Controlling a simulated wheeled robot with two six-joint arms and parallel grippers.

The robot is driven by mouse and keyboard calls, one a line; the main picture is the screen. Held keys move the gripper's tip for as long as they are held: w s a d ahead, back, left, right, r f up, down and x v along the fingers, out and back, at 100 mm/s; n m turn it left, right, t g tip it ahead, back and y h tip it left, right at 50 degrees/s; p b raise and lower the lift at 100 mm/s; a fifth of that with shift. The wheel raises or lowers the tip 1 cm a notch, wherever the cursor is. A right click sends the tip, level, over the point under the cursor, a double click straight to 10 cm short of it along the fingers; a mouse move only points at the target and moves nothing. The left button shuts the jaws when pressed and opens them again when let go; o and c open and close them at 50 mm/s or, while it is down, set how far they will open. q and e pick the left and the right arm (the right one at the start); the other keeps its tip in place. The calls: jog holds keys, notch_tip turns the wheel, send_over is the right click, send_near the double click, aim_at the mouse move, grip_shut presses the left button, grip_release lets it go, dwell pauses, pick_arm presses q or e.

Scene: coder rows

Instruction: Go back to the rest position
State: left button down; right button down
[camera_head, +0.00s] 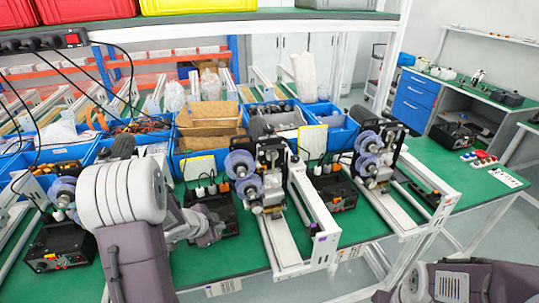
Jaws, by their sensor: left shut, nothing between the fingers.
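My left arm rises from the bottom edge at the left, with its large pale ringed joint in front of the bench. My left gripper (212,232) is small and partly hidden behind my own wrist. It is shut and empty, in front of a black control box (222,208) on the green bench top (248,252). I cannot tell whether it touches the box. Part of my right arm shows at the bottom right corner, but its gripper is out of view.
Coder machines (258,180) with white rails stand on the bench at the middle and right. Blue bins (205,160) line its back. Another black box (60,245) is at left. A grey desk with blue drawers (415,100) stands at far right, with floor between.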

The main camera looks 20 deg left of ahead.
pick_arm(q)
jog(key=w+d+r, duration=0.2)
jog(key=d+r, duration=0.3)
jog(key=d, duration=0.6)
jog(key=s+f+n+g, duration=0.1)
jog(key=s+n+g, duration=0.1)
jog(key=s, duration=0.4)
jog(key=s+d+f+n+g, duration=0.1)
jog(key=s+f+n+g, duration=0.1)
jog(key=s+n, duration=0.2)
jog(key=s+d+f+n+g, duration=0.1)
jog(key=s+n, duration=0.3)
jog(key=s, duration=0.4)
jog(key=shift+d+f+g+y, duration=0.25)
jog(key=shift+f+g+y, duration=0.2)
jog(key=shift+g, duration=0.35)
jog(key=shift+s, duration=0.1)
